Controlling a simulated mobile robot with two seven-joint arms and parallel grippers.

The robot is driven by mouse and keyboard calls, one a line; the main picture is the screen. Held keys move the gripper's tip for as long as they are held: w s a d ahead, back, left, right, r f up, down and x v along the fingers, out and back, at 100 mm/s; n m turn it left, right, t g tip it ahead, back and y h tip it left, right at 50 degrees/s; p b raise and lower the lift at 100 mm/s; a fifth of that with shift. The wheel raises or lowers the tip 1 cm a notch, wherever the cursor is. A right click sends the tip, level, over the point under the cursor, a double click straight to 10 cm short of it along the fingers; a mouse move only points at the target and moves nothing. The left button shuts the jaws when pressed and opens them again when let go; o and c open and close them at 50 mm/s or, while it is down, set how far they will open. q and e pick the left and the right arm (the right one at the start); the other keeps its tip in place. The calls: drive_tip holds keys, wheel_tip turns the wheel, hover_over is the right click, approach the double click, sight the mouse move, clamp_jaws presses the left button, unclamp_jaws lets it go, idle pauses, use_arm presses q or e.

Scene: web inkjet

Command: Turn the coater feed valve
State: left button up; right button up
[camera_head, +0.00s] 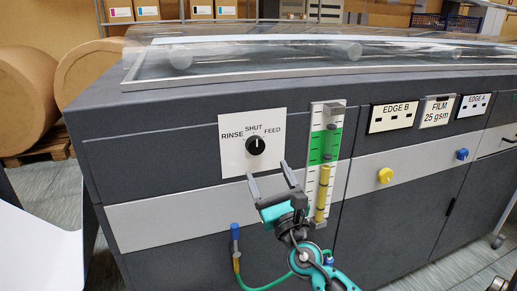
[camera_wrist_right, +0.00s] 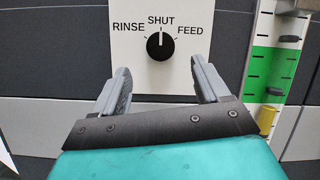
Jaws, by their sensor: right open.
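The coater feed valve is a black round knob (camera_head: 256,145) on a white plate (camera_head: 233,160) marked RINSE, SHUT and FEED. Its white pointer line is at SHUT, straight up. The knob (camera_wrist_right: 160,46) also shows in the right wrist view, above and between my fingers. My right gripper (camera_head: 270,175) is open and empty, just below the knob and apart from it; its two fingers (camera_wrist_right: 160,75) point up toward the plate in the right wrist view. My left gripper is not in view.
Right of the plate is a gauge (camera_head: 323,150) with a green band and a yellow column. Further right are a yellow knob (camera_head: 385,175) and a blue knob (camera_head: 462,154). A blue-capped fitting with a green hose (camera_head: 262,287) is below. A clear cover (camera_head: 300,55) tops the machine.

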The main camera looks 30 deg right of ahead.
sight(257, 149)
drive_tip(key=p+x, duration=0.1)
drive_tip(key=x, duration=0.6)
drive_tip(key=shift+w+r, duration=0.1)
drive_tip(key=shift+w, duration=0.25)
drive_tip(key=c, duration=1)
